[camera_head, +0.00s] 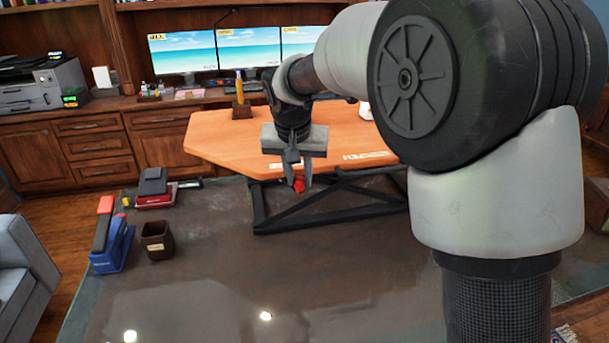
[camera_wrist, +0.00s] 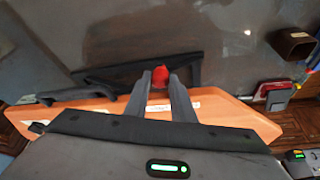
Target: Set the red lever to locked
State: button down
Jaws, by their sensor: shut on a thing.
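The red lever (camera_head: 299,185) shows as a small red knob below the front edge of a raised wooden desktop (camera_head: 225,140), beside its black frame. In the wrist view the red lever (camera_wrist: 160,74) sits between the tips of my gripper (camera_wrist: 160,88). My gripper (camera_head: 297,180) points down in front of the desktop's edge and its fingers are shut on the red lever. The fingers hide the lever's sides, and its mount and any lock marking cannot be made out.
The black crossed frame (camera_head: 335,200) stands under the wooden desktop on a dark glossy surface (camera_head: 230,270). A dark brown cup (camera_head: 158,240), a blue and red stapler (camera_head: 110,240) and a black and red item (camera_head: 155,190) stand at the left. The front middle of the surface is clear.

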jog(key=shift+s+a+m+g+h, duration=0.1)
jog(key=shift+s+a+m+h, duration=0.2)
jog(key=shift+a+m, duration=0.4)
jog(key=shift+s+a+m+g+h, duration=0.1)
jog(key=shift+s+a+m+h, duration=0.2)
jog(key=shift+m, duration=0.65)
jog(key=shift+s+a+m+g+h, duration=0.15)
jog(key=shift+a+m+h, duration=0.15)
jog(key=shift+a+m, duration=0.45)
jog(key=shift+d, duration=0.1)
jog(key=c, duration=1.5)
grip_release()
jog(key=shift+r, duration=0.1)
jog(key=p+v, duration=0.2)
jog(key=v, duration=1.5)
jog(key=shift+s+r+p, duration=0.1)
jog(key=shift+r+p, duration=0.05)
jog(key=shift+p, duration=0.25)
